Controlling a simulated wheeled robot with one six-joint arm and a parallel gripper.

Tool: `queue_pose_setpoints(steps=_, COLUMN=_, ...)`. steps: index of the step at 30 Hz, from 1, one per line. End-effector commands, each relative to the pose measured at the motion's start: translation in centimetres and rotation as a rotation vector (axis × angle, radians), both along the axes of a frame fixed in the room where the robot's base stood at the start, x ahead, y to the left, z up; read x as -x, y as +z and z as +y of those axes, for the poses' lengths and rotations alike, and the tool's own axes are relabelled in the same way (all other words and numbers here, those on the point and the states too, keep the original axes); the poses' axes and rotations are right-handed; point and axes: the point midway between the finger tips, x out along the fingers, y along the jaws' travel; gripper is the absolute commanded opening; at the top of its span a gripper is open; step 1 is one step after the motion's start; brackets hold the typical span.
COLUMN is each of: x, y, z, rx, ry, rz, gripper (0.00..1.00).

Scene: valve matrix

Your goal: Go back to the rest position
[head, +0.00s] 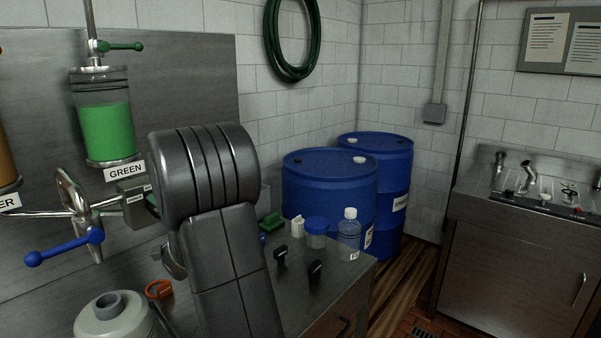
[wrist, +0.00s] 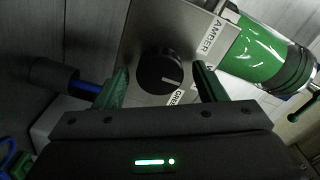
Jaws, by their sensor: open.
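My gripper (wrist: 161,72) is open in the wrist view, its two dark green fingers spread apart. A round black knob (wrist: 158,66) with a white mark shows between the fingertips, on a grey metal box (wrist: 150,25). Nothing is held, and I cannot tell whether the fingers touch the knob. The knob's mark points to the right, between the AMBER label (wrist: 210,36) and a partly hidden GREEN label (wrist: 178,97). In the head view my arm covers the gripper and the knob; part of the box (head: 132,190) shows left of the arm.
A green-filled cylinder (head: 108,132), a handwheel (head: 75,202) and a blue lever (head: 65,246) are left of my arm. A white container (head: 112,318) stands in front. Bottles (head: 349,235) and small parts are on the bench at right. Blue drums (head: 330,190) stand behind.

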Motion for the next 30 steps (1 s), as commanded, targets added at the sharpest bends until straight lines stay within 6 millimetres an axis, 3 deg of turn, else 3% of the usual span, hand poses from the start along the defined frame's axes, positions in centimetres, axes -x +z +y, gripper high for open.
queue_pose_setpoints(steps=8, x=1.0, y=-0.1, z=-1.3, rx=-0.006, ry=-0.001, rz=0.008, gripper=0.64)
queue_pose_setpoints(steps=28, x=9.2, y=-0.1, z=-10.9, rx=-0.006, ry=-0.003, rz=0.007, gripper=0.64)
queue_pose_setpoints(steps=30, x=7.9, y=0.1, z=-9.2, rx=-0.006, ry=0.003, rz=0.009, gripper=0.64)
